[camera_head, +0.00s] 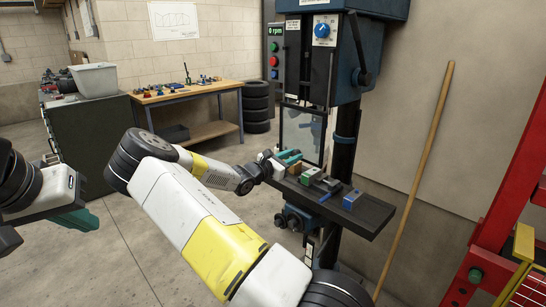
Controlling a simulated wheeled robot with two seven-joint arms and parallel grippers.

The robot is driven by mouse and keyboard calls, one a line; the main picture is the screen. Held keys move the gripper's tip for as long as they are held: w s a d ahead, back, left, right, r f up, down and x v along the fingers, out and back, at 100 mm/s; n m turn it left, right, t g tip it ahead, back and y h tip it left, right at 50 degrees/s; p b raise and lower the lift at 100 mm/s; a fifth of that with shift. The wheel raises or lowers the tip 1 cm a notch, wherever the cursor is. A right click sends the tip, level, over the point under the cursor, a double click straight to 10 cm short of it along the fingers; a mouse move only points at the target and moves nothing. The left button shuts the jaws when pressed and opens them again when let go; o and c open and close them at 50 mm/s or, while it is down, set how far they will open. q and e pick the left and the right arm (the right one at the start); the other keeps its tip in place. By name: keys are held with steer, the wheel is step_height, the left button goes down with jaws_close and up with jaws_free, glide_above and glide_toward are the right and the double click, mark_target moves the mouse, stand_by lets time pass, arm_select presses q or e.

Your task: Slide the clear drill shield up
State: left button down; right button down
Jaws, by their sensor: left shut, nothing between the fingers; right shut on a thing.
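The clear drill shield (303,127) is a see-through panel with a thin dark frame. It hangs below the blue drill press head (345,60), in front of the column, with its lower edge just above the press table. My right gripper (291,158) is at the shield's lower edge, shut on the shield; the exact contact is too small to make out. My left gripper (80,217) is shut and empty at the far left, well away from the press.
The press table (372,218) carries a green-and-grey block (310,176) and a blue box (352,199). A wooden pole (415,180) leans on the wall at right, near a red frame (495,220). A workbench (190,94) and stacked tyres (256,107) stand behind.

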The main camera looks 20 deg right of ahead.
mark_target(301, 110)
stand_by(0.7)
step_height(301, 110, up, 17)
steer(key=shift+f, duration=0.15)
stand_by(0.4)
steer(key=c, duration=1.2)
jaws_free()
steer(key=shift+f, duration=0.1)
steer(key=shift+o, duration=0.2)
steer(key=v, duration=0.8)
